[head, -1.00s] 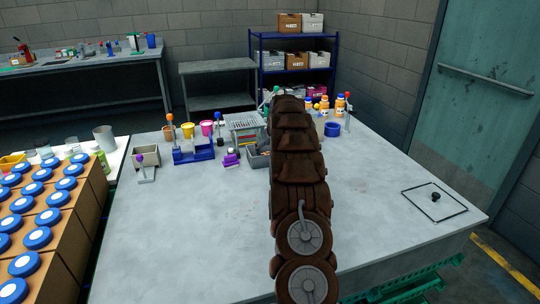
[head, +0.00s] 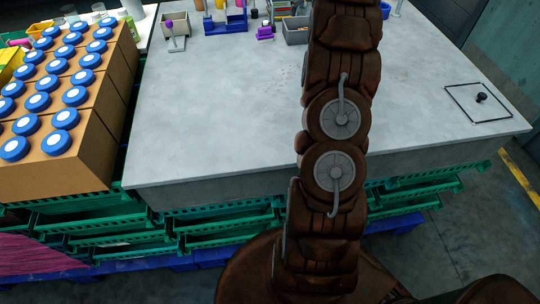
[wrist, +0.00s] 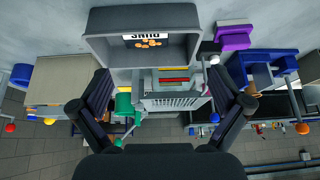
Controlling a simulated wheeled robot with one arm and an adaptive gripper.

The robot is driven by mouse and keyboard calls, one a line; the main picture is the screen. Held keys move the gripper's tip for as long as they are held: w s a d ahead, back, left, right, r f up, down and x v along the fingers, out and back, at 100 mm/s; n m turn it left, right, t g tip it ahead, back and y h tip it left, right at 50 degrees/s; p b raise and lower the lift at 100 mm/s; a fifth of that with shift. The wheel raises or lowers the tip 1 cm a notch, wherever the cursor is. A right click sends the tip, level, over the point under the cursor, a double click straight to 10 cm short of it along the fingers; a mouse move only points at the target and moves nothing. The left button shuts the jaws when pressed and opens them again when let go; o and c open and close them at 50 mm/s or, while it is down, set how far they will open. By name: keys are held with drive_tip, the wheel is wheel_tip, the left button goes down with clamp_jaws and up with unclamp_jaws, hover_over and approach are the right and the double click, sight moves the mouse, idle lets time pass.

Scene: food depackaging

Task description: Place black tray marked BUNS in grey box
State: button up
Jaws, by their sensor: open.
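A dark grey tray (wrist: 150,18) with a white label reading BUNS, upside down, is at the top of the wrist view. Several small orange-brown pieces are drawn or lie by the label; I cannot tell which. It appears to be the dark tray (head: 296,32) at the table's far side in the head view, partly behind my arm. My gripper (wrist: 160,78) is open and empty, its fingers spread below the tray in the picture. A light grey box (head: 172,44) stands at the table's far left. A grey slotted crate (wrist: 172,100) shows between my fingers. Which is the grey box is unclear.
A purple item (head: 265,33) lies beside the tray, and a blue stand (head: 226,22) is left of it. Cartons with blue lids (head: 60,160) stand at the left. A thin black frame with a knob (head: 481,98) lies at the right. The table's middle (head: 220,110) is bare.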

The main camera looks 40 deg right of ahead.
drive_tip(key=s+a+r+n+g+y, duration=0.1)
drive_tip(key=s+a, duration=0.2)
drive_tip(key=a, duration=0.8)
drive_tip(key=s+a+r+n+g+y, duration=0.1)
drive_tip(key=s+a, duration=0.3)
drive_tip(key=a, duration=0.7)
drive_tip(key=s+a+r+n+g+y, duration=0.1)
drive_tip(key=s+a, duration=0.2)
drive_tip(key=a, duration=0.8)
drive_tip(key=s+a+f+n+g, duration=0.1)
drive_tip(key=s+a, duration=0.4)
drive_tip(key=s, duration=0.5)
drive_tip(key=s+a+f+g, duration=0.1)
drive_tip(key=s+a+f, duration=0.2)
drive_tip(key=s+a, duration=0.3)
drive_tip(key=s+a+f+n+g, duration=0.1)
drive_tip(key=s+a, duration=0.5)
drive_tip(key=s, duration=0.9)
wheel_tip(320, 180, down, 2)
drive_tip(key=shift+s+f+n+g, duration=0.1)
drive_tip(key=shift+s+n+g, duration=0.2)
drive_tip(key=shift+s+g, duration=0.15)
